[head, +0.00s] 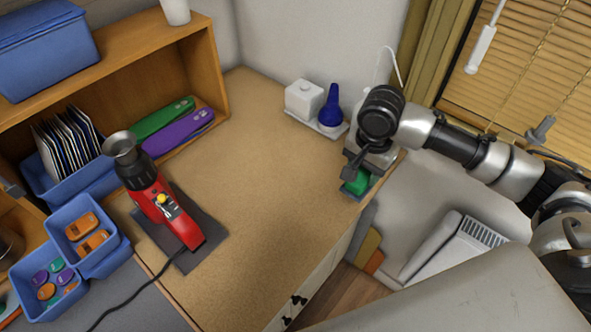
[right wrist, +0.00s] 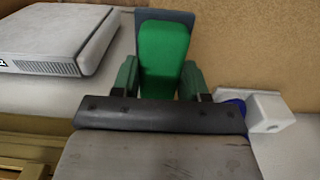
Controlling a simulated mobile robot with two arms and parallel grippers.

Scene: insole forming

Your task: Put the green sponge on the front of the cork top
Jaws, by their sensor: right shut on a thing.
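The green sponge (head: 357,183) is at the far right edge of the cork top (head: 262,170), over a small blue-grey pad (head: 371,190). In the right wrist view the sponge (right wrist: 164,50) lies between the two fingers of my right gripper (right wrist: 160,78), with the pad (right wrist: 150,13) showing around its far end. My right gripper (head: 354,170) is shut on the sponge. I cannot tell whether the sponge touches the pad. My left gripper is not in view.
A red heat tool (head: 165,205) stands on a dark mat at left, its cord running forward. A white box (head: 304,99) and blue bottle (head: 331,106) stand at the back near my right arm. Blue bins (head: 85,232) are at left. The cork's middle and front are clear.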

